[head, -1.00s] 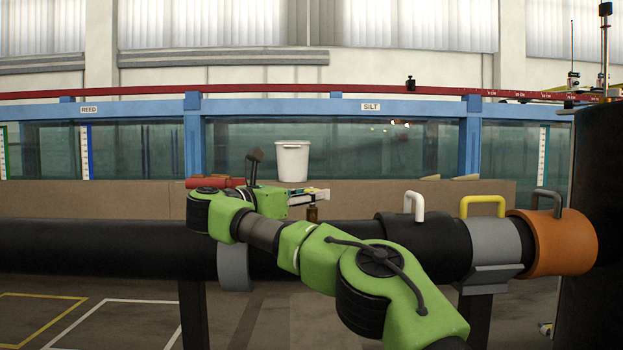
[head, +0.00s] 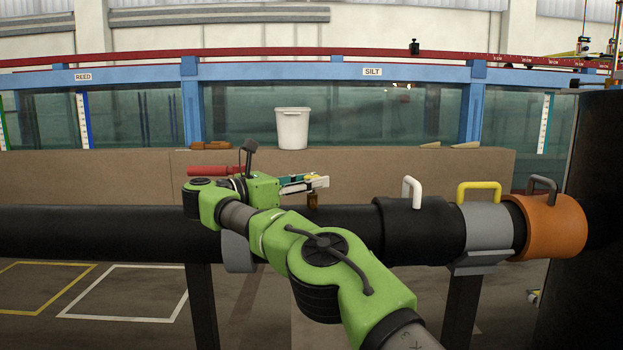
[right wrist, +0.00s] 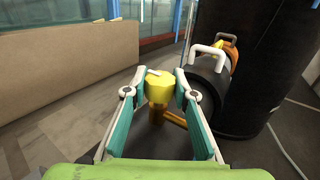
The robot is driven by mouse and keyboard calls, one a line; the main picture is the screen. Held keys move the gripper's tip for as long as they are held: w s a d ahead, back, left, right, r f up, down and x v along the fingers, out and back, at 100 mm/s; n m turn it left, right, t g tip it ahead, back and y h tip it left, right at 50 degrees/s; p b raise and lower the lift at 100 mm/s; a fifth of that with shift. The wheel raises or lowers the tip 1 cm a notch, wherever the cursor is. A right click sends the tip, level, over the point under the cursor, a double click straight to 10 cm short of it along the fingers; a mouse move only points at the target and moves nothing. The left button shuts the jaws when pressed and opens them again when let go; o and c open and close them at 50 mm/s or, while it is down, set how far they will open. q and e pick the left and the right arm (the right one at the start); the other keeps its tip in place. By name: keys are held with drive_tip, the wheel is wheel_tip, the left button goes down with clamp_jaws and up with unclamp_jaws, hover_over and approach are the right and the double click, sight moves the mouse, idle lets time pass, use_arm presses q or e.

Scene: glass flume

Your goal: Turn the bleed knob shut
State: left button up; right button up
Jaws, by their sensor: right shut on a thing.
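The bleed knob, a yellow faceted knob with a white pointer mark on top, is in the right wrist view (right wrist: 159,90), between my right gripper's fingertips. It sits on a brass stem (right wrist: 157,114) with a side branch running right. In the head view the knob (head: 313,177) is mostly hidden by the fingers, and the brass stem (head: 312,200) stands on the black pipe (head: 330,220). My right gripper (head: 308,183), with teal finger pads, is shut on the knob; it also shows in the right wrist view (right wrist: 159,92). My left gripper is out of view.
Collars with white (head: 412,192), yellow (head: 479,191) and grey (head: 543,183) handles sit along the pipe to the right, before a dark column (head: 585,220). A white bucket (head: 292,128) stands behind, by the glass flume. A red object (head: 215,171) lies behind my wrist.

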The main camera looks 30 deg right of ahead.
drive_tip(key=shift+f, duration=0.1)
drive_tip(key=o, duration=1.1)
drive_tip(key=a, duration=0.7)
drive_tip(key=shift+a, duration=0.2)
drive_tip(key=shift+s, duration=0.1)
